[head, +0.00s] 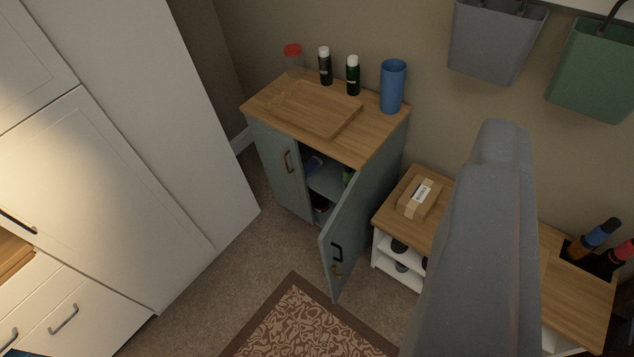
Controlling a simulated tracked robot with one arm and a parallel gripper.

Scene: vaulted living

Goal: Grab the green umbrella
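I see no green umbrella that I can make out. At the right edge, a blue-topped rolled item (597,236) and a red-topped one (619,257) stand tilted in a dark holder; they may be folded umbrellas, but I cannot tell. A large grey part of mine (478,240) rises in the right foreground and hides part of the low white unit. It may be my gripper, seen from behind; no fingertips show, and I cannot see whether it is open or shut or holds anything.
A teal cabinet (278,167) has its right door (345,240) swung open; a tray (318,108), bottles and a blue cup (393,87) stand on top. A box (419,198) lies on the low unit (396,213). Bins hang above.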

